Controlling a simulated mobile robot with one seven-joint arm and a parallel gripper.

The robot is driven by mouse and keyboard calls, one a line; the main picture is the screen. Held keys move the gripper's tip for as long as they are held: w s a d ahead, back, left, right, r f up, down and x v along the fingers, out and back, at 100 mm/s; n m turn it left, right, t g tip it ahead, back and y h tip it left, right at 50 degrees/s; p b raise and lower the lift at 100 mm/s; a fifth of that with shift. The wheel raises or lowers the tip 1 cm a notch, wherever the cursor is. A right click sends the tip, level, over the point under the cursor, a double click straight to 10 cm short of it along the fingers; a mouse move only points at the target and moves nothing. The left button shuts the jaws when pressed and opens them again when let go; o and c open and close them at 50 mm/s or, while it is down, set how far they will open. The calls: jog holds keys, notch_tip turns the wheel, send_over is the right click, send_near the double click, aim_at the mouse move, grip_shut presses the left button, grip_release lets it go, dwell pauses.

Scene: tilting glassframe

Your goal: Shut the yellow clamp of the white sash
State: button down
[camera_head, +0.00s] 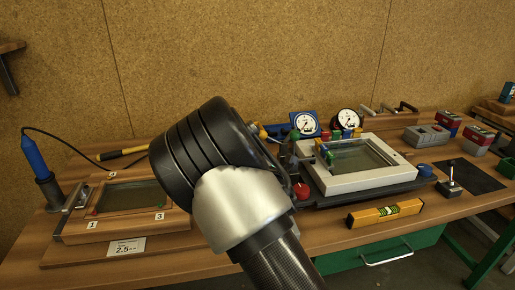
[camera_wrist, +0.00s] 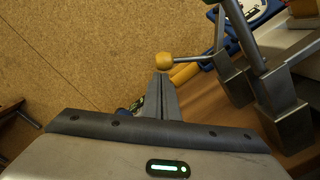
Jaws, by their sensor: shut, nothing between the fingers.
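The white sash (camera_head: 345,182) lies on a dark base on the bench, right of my arm in the head view, with glass in its middle. A yellow ball knob (camera_wrist: 164,60) on a thin metal lever shows in the wrist view; the lever runs right to grey metal clamp brackets (camera_wrist: 233,80). A small yellow knob (camera_head: 262,132) shows beside my wrist in the head view. My gripper (camera_wrist: 163,80) is shut and empty, its fingertips just below the yellow knob in the picture. I cannot tell whether they touch. In the head view my arm hides the fingers and much of the clamp.
A red knob (camera_head: 302,191) and a green knob (camera_head: 295,134) are near the sash's left side. Two dial gauges (camera_head: 305,123) stand behind it. A yellow spirit level (camera_head: 385,213) lies in front. A wooden frame (camera_head: 125,227) lies left of my arm.

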aim_at(266, 133)
jog(key=shift+w+d+r+m, duration=0.1)
jog(key=shift+d+r+m, duration=0.2)
jog(key=shift+r+m, duration=0.4)
jog(key=shift+w+d+r+m, duration=0.1)
jog(key=shift+d+r+m, duration=0.2)
jog(key=shift+r+m, duration=0.4)
jog(key=m, duration=0.1)
jog(key=d+r+m+b, duration=0.1)
jog(key=m, duration=0.1)
jog(key=shift+w+d+r, duration=0.15)
jog(key=shift+r, duration=0.1)
jog(key=shift+w+d+r+m+b, duration=0.2)
jog(key=shift+d+r+m+b, duration=0.35)
jog(key=shift+d+m, duration=0.2)
jog(key=shift+w+d+r+m+b, duration=0.2)
jog(key=shift+d+r+m+b, duration=0.3)
jog(key=shift+d+m, duration=0.2)
